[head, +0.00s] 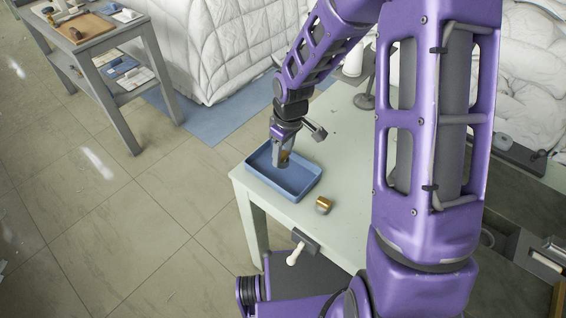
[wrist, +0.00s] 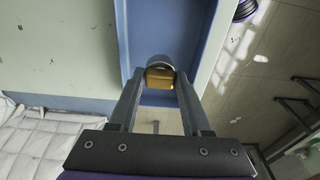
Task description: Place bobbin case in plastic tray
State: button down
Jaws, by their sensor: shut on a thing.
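The blue plastic tray (head: 270,187) sits near the left corner of the pale table. It also shows in the wrist view (wrist: 180,28). My gripper (head: 282,160) points down within the tray's outline. In the wrist view its two fingers (wrist: 160,82) are closed on a small rounded piece, gold-brown with a silver-grey curved part, which I take as the bobbin case (wrist: 160,77). In the head view the fingers mostly hide it. I cannot tell whether it touches the tray floor. The rest of the tray's visible floor is empty.
A dark stand (head: 366,92) is farther back. A grey side table (head: 105,65) and white duvets (head: 195,40) lie beyond.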

aim_at(283, 162)
jog(key=shift+f+b, duration=0.35)
jog(key=shift+f, duration=1.55)
jog(key=shift+c, duration=1.8)
grip_release()
notch_tip(283, 162, up, 12)
jog(key=s+d+p, duration=0.1)
jog(key=p, duration=0.1)
jog(key=shift+r, duration=0.15)
